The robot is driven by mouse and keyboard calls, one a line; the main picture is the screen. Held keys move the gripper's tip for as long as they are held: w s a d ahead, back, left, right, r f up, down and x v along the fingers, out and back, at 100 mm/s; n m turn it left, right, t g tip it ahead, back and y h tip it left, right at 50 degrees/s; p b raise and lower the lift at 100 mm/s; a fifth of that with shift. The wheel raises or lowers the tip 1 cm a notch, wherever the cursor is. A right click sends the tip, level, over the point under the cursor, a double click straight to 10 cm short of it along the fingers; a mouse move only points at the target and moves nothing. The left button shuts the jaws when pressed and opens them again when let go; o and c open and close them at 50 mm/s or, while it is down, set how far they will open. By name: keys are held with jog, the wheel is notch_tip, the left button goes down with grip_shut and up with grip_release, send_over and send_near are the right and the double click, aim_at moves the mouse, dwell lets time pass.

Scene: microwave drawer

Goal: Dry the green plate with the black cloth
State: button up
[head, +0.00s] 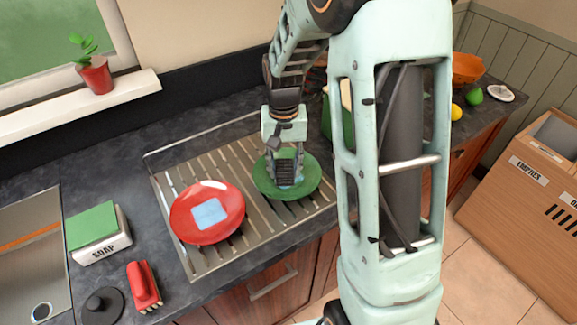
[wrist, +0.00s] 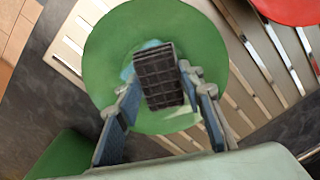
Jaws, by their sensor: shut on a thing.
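The green plate (head: 309,177) lies on the slatted metal drying rack, and it fills the middle of the wrist view (wrist: 110,45). My gripper (head: 287,175) reaches down over the plate. Its fingers in the wrist view (wrist: 165,90) are shut on a dark, gridded block, which I take to be the black cloth (wrist: 160,75). The block is just above or touching the plate; I cannot tell which. A pale blue wet-looking patch (wrist: 127,72) shows on the plate beside and partly under the block.
A red plate (head: 183,219) with a light blue patch lies to the left on the drying rack (head: 212,265). A green object (wrist: 60,157) stands close to my gripper.

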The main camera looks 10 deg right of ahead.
jog(key=shift+s+d, duration=0.15)
jog(key=shift+d, duration=0.5)
jog(key=shift+a, duration=0.15)
jog(key=shift+d, duration=0.2)
jog(key=shift+w+a, duration=0.2)
jog(key=shift+a, duration=0.6)
jog(key=shift+s+d, duration=0.25)
jog(key=shift+d, duration=0.5)
jog(key=shift+w+a, duration=0.15)
jog(key=shift+a, duration=0.2)
dwell(0.8)
